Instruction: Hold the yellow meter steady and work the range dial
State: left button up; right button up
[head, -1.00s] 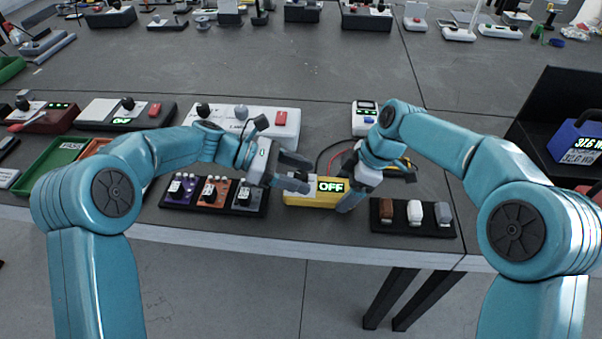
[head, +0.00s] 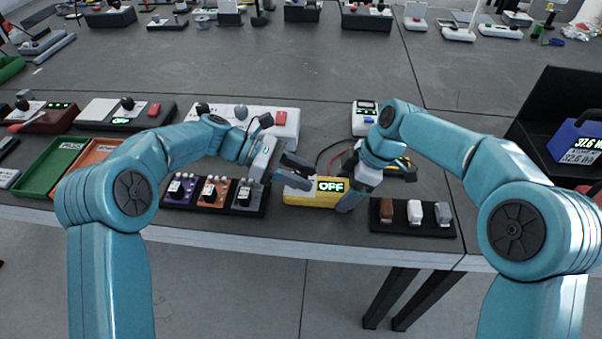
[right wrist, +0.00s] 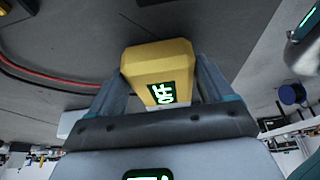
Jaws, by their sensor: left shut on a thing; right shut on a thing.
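The yellow meter (head: 312,199) lies near the table's front edge, its display reading OFF in green. It also shows in the right wrist view (right wrist: 158,62). My right gripper (head: 345,196) is shut on the meter's body, one finger on either side (right wrist: 162,85). My left gripper (head: 297,172) is over the meter's left part, its two fingers spread one behind the other. It is shut on the range dial, which its fingers hide from the head view. A white panel shows on the meter beside the fingers.
A black strip with several coloured dial boxes (head: 214,208) is close left of the meter. A black block with three rocker switches (head: 412,230) is close to the right. Red and black leads (head: 330,148) lie behind. A white power strip (head: 222,117) stands farther back.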

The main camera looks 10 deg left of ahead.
pick_arm(q)
jog(key=shift+m+g+y, duration=0.7)
jog(key=shift+m+g, duration=1.4)
jog(key=shift+g, duration=0.3)
jog(key=o, duration=1)
jog(key=shift+c, duration=0.2)
jog(key=n+t, duration=0.2)
jog(key=t, duration=0.1)
jog(key=n+t+h, duration=0.1)
jog(key=n+t, duration=0.2)
jog(key=shift+s+h, duration=0.1)
jog(key=shift+h, duration=0.2)
jog(key=v, duration=1.3)
jog(key=s+a+f+m+g+y, duration=0.1)
jog(key=s+a+f+m+y, duration=0.1)
jog(key=s+a, duration=0.6)
jog(key=s+a+f+m+g+y, duration=0.1)
jog(key=s+a+y, duration=0.3)
jog(key=s+a, duration=0.4)
jog(key=shift+f+m+y, duration=0.4)
jog(key=shift+f+m, duration=0.1)
jog(key=shift+f, duration=0.2)
